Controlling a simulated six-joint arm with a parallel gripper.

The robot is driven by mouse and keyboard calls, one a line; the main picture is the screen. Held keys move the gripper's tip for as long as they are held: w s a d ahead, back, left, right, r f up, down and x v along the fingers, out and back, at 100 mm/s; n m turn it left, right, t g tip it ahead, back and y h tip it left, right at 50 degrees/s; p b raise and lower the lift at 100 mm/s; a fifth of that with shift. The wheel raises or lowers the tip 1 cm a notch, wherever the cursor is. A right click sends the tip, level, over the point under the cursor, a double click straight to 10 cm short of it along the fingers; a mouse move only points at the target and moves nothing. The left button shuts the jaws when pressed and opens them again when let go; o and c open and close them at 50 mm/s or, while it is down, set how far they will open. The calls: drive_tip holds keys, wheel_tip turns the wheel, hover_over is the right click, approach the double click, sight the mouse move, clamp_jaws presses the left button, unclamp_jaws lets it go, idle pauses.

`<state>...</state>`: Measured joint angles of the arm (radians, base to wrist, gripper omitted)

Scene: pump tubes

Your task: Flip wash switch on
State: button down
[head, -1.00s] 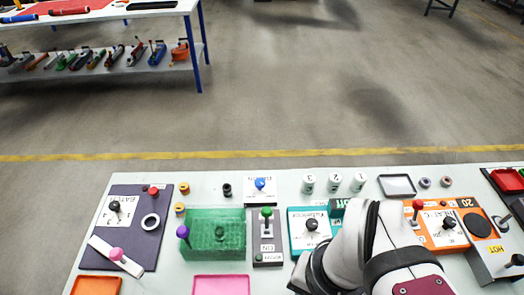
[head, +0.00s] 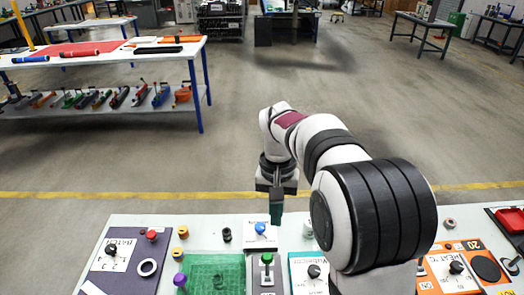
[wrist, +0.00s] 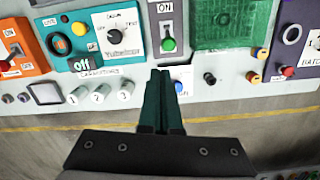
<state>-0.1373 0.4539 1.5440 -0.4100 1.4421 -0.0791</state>
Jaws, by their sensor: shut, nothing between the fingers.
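A grey switch panel (head: 266,282) with a green-knobbed lever (head: 267,259) stands in the middle of the table's front part. The green knob (wrist: 168,45) also shows in the wrist view, just beyond my fingertips. A white unit with a blue knob (head: 260,228) sits behind it; in the wrist view the blue knob (wrist: 179,87) is right of my fingers. I cannot read a wash label on any of them. My gripper (head: 276,222) has dark green fingers, shut and empty, pointing down near the table's far edge. The fingers (wrist: 159,74) show together in the wrist view.
A green block (head: 214,272) and a purple panel with a red knob (head: 152,234) lie left. A teal dial panel (wrist: 92,38), white numbered cylinders (wrist: 100,93) and an orange panel (head: 452,268) lie on the other side. My arm covers part of the table's right side.

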sight(267, 266)
drive_tip(key=w+a+f, duration=0.1)
drive_tip(key=w+f, duration=0.3)
drive_tip(key=w, duration=0.1)
drive_tip(key=shift+w+a+f+n+h, duration=0.25)
drive_tip(key=shift+a+f+n+h, duration=0.05)
drive_tip(key=f, duration=0.9)
drive_tip(key=shift+s+d+f, duration=0.3)
drive_tip(key=shift+s, duration=0.1)
drive_tip(key=s, duration=0.2)
drive_tip(key=s+r, duration=0.1)
drive_tip(key=shift+a, duration=0.25)
drive_tip(key=shift+s+r, duration=0.15)
drive_tip(key=shift+s, duration=0.2)
drive_tip(key=shift+s+r+t, duration=0.15)
drive_tip(key=shift+s+t, duration=0.05)
drive_tip(key=shift+t, duration=0.1)
